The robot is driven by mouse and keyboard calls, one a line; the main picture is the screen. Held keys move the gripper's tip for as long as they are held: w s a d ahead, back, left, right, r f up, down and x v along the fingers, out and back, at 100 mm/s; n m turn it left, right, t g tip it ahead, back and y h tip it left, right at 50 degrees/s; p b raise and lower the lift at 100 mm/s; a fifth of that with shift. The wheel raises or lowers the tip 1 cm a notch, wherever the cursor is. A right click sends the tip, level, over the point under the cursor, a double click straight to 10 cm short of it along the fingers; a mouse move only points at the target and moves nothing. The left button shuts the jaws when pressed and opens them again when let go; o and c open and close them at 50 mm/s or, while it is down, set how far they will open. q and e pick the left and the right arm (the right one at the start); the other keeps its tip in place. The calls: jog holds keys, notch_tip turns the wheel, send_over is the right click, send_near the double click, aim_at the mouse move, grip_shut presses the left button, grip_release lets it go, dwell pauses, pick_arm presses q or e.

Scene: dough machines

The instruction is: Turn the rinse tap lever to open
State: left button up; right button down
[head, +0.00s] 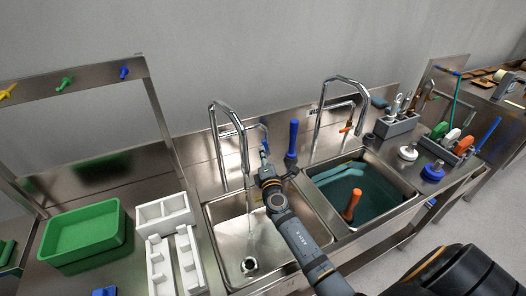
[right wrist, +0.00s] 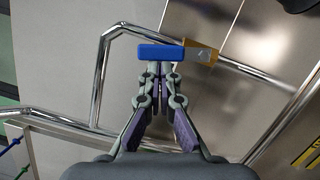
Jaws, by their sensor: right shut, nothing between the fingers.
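A blue tap lever (right wrist: 161,52) lies crosswise ahead of my right gripper in the right wrist view, beside an orange-brown valve body (right wrist: 200,54) on a chrome pipe. In the head view the lever (head: 265,147) is small, behind the left sink (head: 225,262). My right gripper (right wrist: 160,70) is shut and empty, its tips at the lever's near edge. I cannot tell whether they touch it. It also shows in the head view (head: 264,164). A chrome spout (head: 243,135) arches over the left sink. A thin pale streak hangs below it, perhaps water. My left gripper is out of view.
A blue upright handle (head: 293,138) stands right of my gripper. The right sink holds teal liquid and an orange-handled tool (head: 351,205); its tap has an orange lever (head: 347,128). A green tray (head: 87,232) and white holders (head: 163,213) stand left. Tool caddies stand right.

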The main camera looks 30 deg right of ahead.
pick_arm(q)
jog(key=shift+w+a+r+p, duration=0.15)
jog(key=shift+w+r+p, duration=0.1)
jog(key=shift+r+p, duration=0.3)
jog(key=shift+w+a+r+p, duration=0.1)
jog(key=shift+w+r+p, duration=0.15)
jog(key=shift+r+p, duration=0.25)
pick_arm(e)
jog(key=m, duration=0.2)
jog(key=d+r+m+g, duration=0.1)
jog(key=shift+w+r+m, duration=0.1)
jog(key=shift+w+m, duration=0.1)
jog(key=shift+m, duration=0.2)
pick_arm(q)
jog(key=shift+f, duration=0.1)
